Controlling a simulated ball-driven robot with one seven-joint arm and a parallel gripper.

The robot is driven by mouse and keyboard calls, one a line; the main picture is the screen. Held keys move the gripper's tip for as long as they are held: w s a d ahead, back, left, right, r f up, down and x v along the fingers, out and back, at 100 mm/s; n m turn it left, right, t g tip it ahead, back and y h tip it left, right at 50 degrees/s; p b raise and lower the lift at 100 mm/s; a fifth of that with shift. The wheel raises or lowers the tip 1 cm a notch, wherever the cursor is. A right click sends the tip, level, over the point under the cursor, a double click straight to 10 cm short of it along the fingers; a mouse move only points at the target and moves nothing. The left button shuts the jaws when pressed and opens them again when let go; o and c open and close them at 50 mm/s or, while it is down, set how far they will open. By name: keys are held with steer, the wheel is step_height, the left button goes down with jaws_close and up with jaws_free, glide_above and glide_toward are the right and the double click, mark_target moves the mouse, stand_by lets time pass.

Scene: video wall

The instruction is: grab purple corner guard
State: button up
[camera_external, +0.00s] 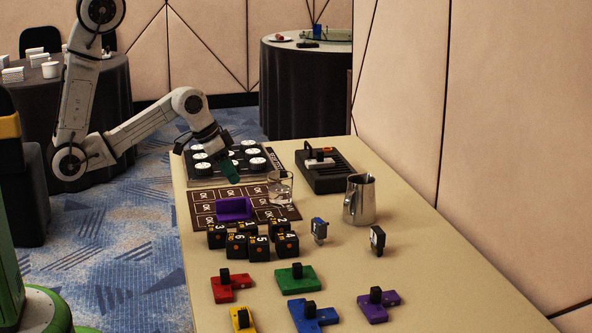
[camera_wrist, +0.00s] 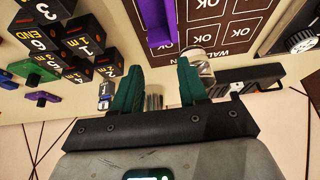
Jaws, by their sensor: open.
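The purple corner guard (camera_external: 234,208) lies on the dark brown mat with OK squares on the long table. In the wrist view the corner guard (camera_wrist: 160,36) is at the top centre, partly cut off by the frame edge, ahead of the fingertips. My gripper (camera_external: 228,170) is above the table, over the near part of the black tray of round white-topped pieces, a little beyond the corner guard. In the wrist view my gripper (camera_wrist: 158,80) shows two green fingers spread apart with nothing held between them.
A clear glass (camera_external: 280,187) stands on the mat's right side, near the corner guard. Black numbered cubes (camera_external: 248,241) sit just in front of it. A metal pitcher (camera_external: 359,199), a black device (camera_external: 325,172) and coloured knobbed blocks (camera_external: 296,279) also stand on the table.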

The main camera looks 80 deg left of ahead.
steer(key=s, duration=0.1)
steer(key=s+a, duration=0.2)
steer(key=shift+r+n+g, duration=0.3)
steer(key=shift+g, duration=0.1)
glide_above(234, 199)
steer(key=s, duration=0.2)
step_height(234, 199, down, 4)
steer(key=shift+s+a+f, duration=0.1)
steer(key=shift+a+f, duration=0.05)
steer(key=shift+x, duration=3.05)
steer(key=shift+s+a, duration=0.1)
jaws_close()
